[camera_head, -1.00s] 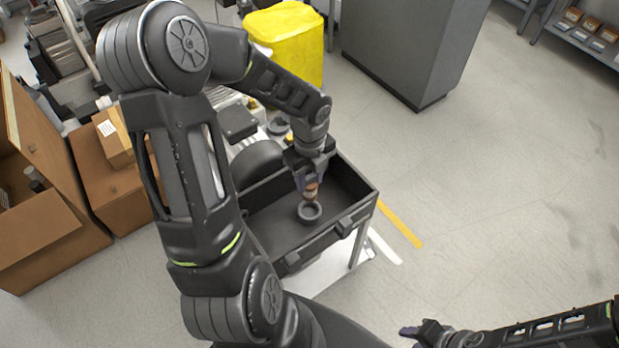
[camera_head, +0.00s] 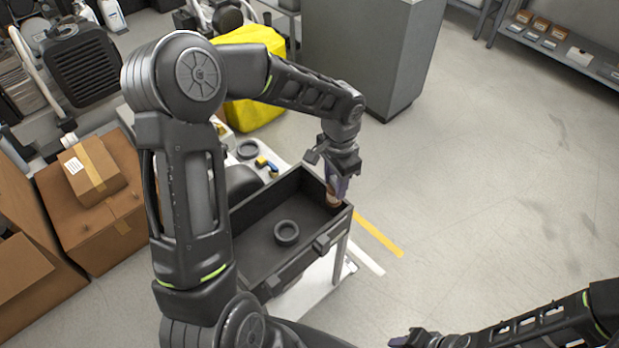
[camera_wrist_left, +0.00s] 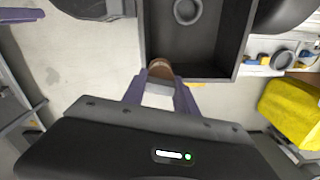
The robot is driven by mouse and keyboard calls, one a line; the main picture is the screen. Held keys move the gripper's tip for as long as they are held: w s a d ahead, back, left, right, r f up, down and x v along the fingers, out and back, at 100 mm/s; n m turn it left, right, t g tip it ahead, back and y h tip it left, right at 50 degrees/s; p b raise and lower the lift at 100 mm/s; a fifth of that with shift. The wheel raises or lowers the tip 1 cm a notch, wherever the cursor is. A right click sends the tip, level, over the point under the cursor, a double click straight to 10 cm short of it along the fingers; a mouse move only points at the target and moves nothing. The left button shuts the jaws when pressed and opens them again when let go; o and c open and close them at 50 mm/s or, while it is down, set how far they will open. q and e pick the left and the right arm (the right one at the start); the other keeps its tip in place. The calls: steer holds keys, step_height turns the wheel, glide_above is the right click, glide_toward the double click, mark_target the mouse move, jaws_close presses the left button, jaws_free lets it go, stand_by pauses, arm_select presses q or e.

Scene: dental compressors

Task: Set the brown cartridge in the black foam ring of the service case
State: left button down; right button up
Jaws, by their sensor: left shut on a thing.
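The black service case (camera_head: 262,268) lies open, with the black foam ring (camera_head: 287,232) on its floor. The ring also shows at the top of the left wrist view (camera_wrist_left: 187,11). My left gripper (camera_head: 336,188) is shut on the brown cartridge (camera_head: 334,200), by the case's right-hand corner, away from the ring. In the left wrist view the cartridge (camera_wrist_left: 160,68) overlaps the case's corner; I cannot tell its height over the rim. The ring's opening looks empty. My right gripper (camera_head: 410,339) is low at the bottom edge, far from the case; its jaw state is unclear.
Cardboard boxes (camera_head: 92,235) stand left. The floor to the right is clear.

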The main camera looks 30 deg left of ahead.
arm_select(q)
steer(key=d+n, duration=0.1)
steer(key=n, duration=0.1)
steer(key=w+d+r+n, duration=0.1)
steer(key=d+n, duration=0.1)
steer(key=w+d+n, duration=0.1)
steer(key=shift+w+d+r+n, duration=0.15)
steer(key=shift+r+n, duration=0.1)
steer(key=shift+n, duration=0.15)
